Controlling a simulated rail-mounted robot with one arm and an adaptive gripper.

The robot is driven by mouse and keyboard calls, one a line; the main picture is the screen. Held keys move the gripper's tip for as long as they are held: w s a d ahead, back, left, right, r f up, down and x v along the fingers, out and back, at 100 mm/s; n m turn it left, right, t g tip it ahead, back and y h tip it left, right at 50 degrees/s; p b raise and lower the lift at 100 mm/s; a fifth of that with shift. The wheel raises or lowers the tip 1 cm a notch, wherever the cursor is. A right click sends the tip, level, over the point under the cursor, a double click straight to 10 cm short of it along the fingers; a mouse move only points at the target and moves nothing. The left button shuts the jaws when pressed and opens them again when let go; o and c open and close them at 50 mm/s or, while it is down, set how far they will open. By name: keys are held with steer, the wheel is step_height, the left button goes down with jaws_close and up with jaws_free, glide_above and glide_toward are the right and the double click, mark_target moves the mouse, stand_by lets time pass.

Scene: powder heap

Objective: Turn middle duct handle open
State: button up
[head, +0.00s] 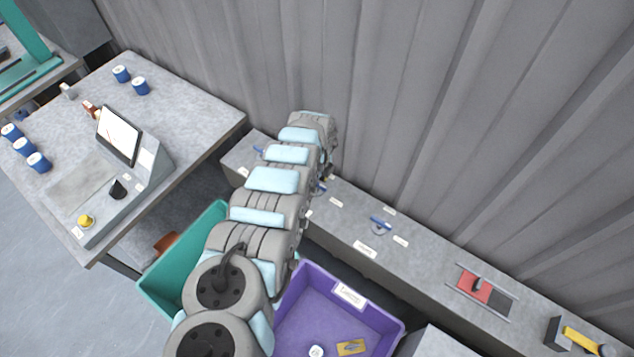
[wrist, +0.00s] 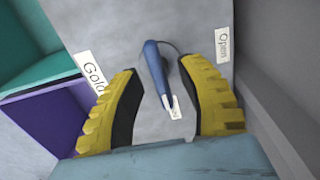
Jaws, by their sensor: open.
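In the wrist view a blue lever handle (wrist: 155,70) stands on a grey ledge (wrist: 190,20), between a label on the left, "Gold" or "Cold", and an "Open" label (wrist: 222,46) on the right. A third label (wrist: 172,107) is partly covered by the handle. My gripper (wrist: 160,66) is open, with one yellow-backed finger on each side of the handle and gaps on both sides. In the head view the middle handle (head: 322,186) is mostly hidden behind my arm, as is the gripper. Other blue handles show left (head: 258,149) and right (head: 380,224) on the ledge.
A corrugated wall (head: 430,120) rises behind the ledge. A teal bin (head: 165,287) and a purple bin (head: 385,322) stand below it. A red slider (head: 475,285) and a yellow lever (head: 583,340) sit farther right. A table with a console (head: 125,185) is at left.

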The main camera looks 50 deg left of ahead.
jaws_close()
steer(key=shift+n, duration=0.3)
steer(key=n+p, duration=0.1)
steer(key=n, duration=0.3)
steer(key=shift+p, duration=0.35)
steer(key=n, duration=0.4)
steer(key=shift+p, duration=0.3)
steer(key=n, duration=0.4)
steer(key=shift+n, duration=0.3)
steer(key=shift+n+b, duration=0.5)
steer(key=shift+n, duration=1.8)
